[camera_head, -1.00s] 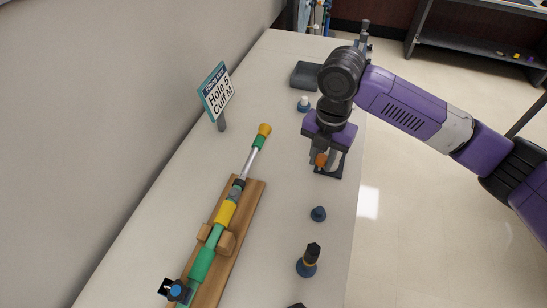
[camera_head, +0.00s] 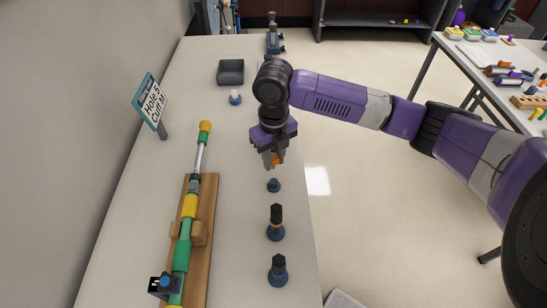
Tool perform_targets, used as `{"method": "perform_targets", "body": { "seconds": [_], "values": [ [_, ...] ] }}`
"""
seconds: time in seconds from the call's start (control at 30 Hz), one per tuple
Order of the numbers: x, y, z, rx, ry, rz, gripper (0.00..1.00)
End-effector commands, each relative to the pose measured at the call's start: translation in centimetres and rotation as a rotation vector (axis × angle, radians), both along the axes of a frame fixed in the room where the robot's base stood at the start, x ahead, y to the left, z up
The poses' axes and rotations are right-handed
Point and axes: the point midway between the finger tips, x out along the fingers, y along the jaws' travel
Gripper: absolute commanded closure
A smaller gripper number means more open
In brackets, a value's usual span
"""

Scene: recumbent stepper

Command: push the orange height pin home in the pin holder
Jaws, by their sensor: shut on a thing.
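My gripper (camera_head: 273,160) points down over the right side of the long table and is shut on the orange height pin (camera_head: 275,160). Only a little orange shows between the fingers. A small blue stand (camera_head: 273,185) with nothing tall in it is just in front of the gripper, apart from the pin in the picture. I cannot tell for sure which stand is the pin holder. The pin's lower end is not clear.
Two blue stands with black tops (camera_head: 275,222) (camera_head: 278,270) stand nearer me. A wooden board (camera_head: 203,225) with a green and yellow rod lies left. A sign (camera_head: 151,103), a white-topped stand (camera_head: 235,97) and a grey tray (camera_head: 230,72) stand further back.

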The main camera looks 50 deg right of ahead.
Motion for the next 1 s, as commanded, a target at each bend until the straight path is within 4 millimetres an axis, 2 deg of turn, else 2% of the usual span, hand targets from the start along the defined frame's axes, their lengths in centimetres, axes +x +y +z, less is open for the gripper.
{"method": "perform_targets", "body": {
  "seconds": [1.0],
  "values": [
    [0.0, 0.0, -5.4, 0.000, 0.000, -0.002, 1.00]
  ]
}}
